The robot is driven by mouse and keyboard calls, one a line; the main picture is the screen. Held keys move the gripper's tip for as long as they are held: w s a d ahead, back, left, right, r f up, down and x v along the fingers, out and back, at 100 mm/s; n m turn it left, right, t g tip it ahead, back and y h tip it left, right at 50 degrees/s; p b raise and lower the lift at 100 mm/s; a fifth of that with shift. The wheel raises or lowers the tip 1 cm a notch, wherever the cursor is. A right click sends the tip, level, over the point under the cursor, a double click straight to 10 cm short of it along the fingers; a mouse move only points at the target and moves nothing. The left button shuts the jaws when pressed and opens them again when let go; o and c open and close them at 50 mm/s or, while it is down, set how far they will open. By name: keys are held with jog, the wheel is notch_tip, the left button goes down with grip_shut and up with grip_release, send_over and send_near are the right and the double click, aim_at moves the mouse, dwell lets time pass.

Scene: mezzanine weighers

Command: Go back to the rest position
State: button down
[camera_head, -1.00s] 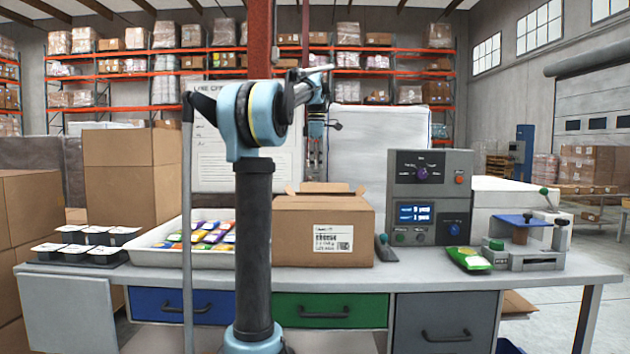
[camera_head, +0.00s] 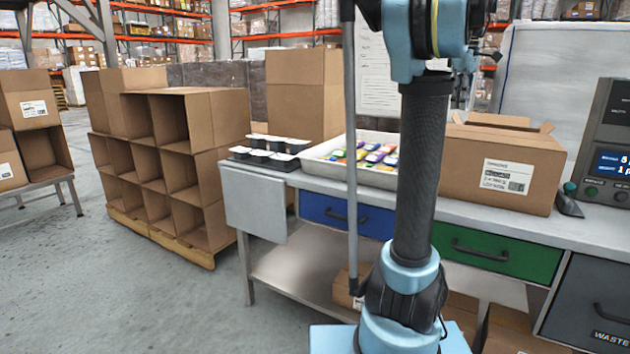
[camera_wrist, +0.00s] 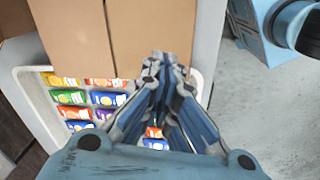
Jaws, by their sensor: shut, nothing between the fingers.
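My gripper (camera_wrist: 162,62) shows in the wrist view, its fingers together with nothing between them. It is above the white tray (camera_wrist: 28,82) of colourful packets (camera_wrist: 70,97), beside a cardboard box (camera_wrist: 110,35). I cannot tell how high it is above them. In the head view my arm stands upright in front of the workbench (camera_head: 265,200), and its upper part leaves the top of the picture. The gripper itself cannot be made out there.
The white tray (camera_head: 320,152), an open-topped cardboard box (camera_head: 470,165) and a grey control unit (camera_head: 612,150) stand on the bench. Black trays of white-lidded tubs (camera_head: 268,157) sit at its left end. Stacked open cartons (camera_head: 165,150) stand on a pallet. The floor (camera_head: 110,290) at lower left is clear.

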jog(key=s+a+f+m, duration=0.2)
jog(key=s+a+f, duration=0.3)
jog(key=a+f, duration=0.5)
jog(key=s+a+f+m, duration=0.2)
jog(key=s+a+f, duration=0.3)
jog(key=f, duration=0.4)
jog(key=s+a+f+m+t, duration=0.1)
jog(key=s+a+f, duration=0.4)
jog(key=f, duration=0.5)
jog(key=s+a+f+m, duration=0.3)
jog(key=s+a+f, duration=0.2)
jog(key=s+f, duration=0.4)
jog(key=shift+a+f+m, duration=0.4)
jog(key=shift+f, duration=0.2)
jog(key=shift+d, duration=0.1)
